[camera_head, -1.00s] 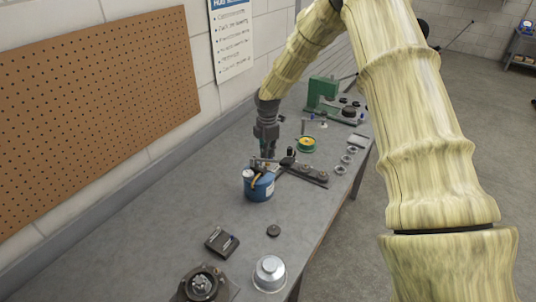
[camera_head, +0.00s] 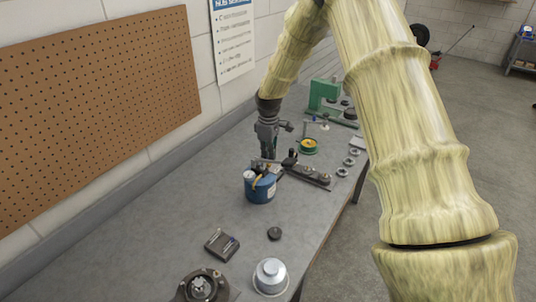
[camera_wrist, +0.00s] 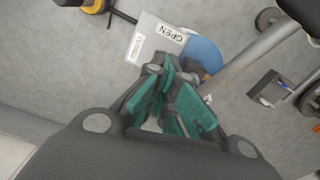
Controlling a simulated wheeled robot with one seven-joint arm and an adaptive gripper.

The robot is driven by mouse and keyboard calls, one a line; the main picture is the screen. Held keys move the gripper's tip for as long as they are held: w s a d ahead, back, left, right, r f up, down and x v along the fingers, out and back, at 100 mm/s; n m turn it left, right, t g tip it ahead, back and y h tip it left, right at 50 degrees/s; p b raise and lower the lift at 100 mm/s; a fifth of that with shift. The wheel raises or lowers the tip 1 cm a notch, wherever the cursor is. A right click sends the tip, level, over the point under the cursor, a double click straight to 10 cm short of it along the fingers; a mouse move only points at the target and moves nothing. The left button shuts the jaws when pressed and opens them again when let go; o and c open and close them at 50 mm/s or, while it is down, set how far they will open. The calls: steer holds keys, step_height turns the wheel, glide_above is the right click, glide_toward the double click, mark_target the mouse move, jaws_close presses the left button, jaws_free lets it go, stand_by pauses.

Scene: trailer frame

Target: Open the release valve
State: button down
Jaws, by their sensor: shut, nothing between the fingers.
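A small blue tank (camera_head: 261,191) stands on the bench, with a yellow part (camera_head: 263,170) and dark fittings on top. My gripper (camera_head: 268,153) points down just behind the tank top; its fingertips are hard to make out there. In the wrist view, my gripper (camera_wrist: 174,72) is shut and empty, with teal pads. Just beyond its fingertips is a pale plate (camera_wrist: 147,48) with an OPEN label and a second, unreadable label. The blue tank (camera_wrist: 208,55) shows partly behind the fingers. I cannot make out the valve handle itself clearly.
A dark bar with round parts (camera_head: 312,174) lies right of the tank. Bench left of the tank is clear.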

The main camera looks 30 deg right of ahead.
steer(key=shift+s+f+m, duration=0.45)
steer(key=shift+f+m, duration=0.3)
steer(key=shift+m, duration=0.05)
steer(key=c, duration=1.5)
jaws_free()
steer(key=shift+o, duration=0.2)
steer(key=shift+w+d+f, duration=0.15)
steer(key=shift+w+f, duration=0.15)
steer(key=shift+w, duration=0.05)
steer(key=shift+r, duration=0.4)
steer(key=shift+w+r, duration=0.1)
steer(key=shift+r, duration=3.95)
